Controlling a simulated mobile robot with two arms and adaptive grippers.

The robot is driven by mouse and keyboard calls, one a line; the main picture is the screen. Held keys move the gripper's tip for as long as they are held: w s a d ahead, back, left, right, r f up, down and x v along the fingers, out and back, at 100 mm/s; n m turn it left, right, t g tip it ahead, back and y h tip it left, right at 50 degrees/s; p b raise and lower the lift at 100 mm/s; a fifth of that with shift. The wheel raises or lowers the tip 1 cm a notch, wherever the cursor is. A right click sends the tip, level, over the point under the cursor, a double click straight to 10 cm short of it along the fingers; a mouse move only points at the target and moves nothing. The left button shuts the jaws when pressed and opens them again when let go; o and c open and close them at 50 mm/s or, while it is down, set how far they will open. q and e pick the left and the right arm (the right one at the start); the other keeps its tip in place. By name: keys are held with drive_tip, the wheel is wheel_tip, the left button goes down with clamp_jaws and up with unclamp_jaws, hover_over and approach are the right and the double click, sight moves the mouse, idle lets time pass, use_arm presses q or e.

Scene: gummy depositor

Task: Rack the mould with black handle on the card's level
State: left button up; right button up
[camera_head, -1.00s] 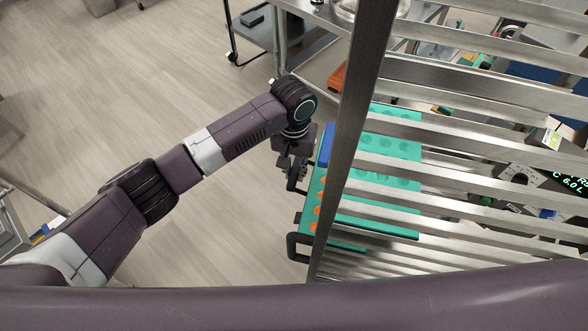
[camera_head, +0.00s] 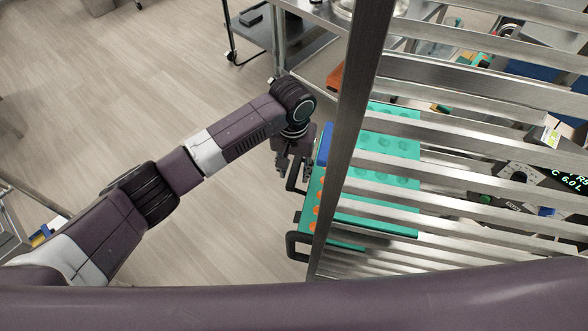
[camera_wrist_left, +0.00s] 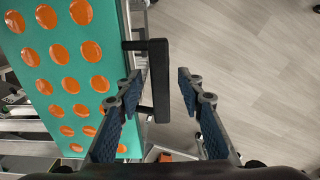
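A teal mould with orange-filled cavities (camera_wrist_left: 66,75) is at the left of the left wrist view; its black handle (camera_wrist_left: 160,80) stands out from its edge. In the head view, teal moulds (camera_head: 385,150) sit in the rack behind its slats, with orange cavities (camera_head: 317,212) along the left side. Two black handles stick out left of the rack, a lower one (camera_head: 293,246) and an upper one (camera_head: 292,178). My left gripper (camera_head: 292,165) is by the upper handle. Its fingers are open (camera_wrist_left: 167,105), with the handle showing between them, closer to the left finger. My right gripper is out of view.
The metal rack's upright (camera_head: 345,135) and slats (camera_head: 470,110) fill the right side and hide part of the moulds. A small white and yellow tag (camera_head: 551,137) shows at the right. A metal table (camera_head: 318,65) stands behind.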

use_arm(q)
wheel_tip(320, 180, up, 12)
idle(0.7)
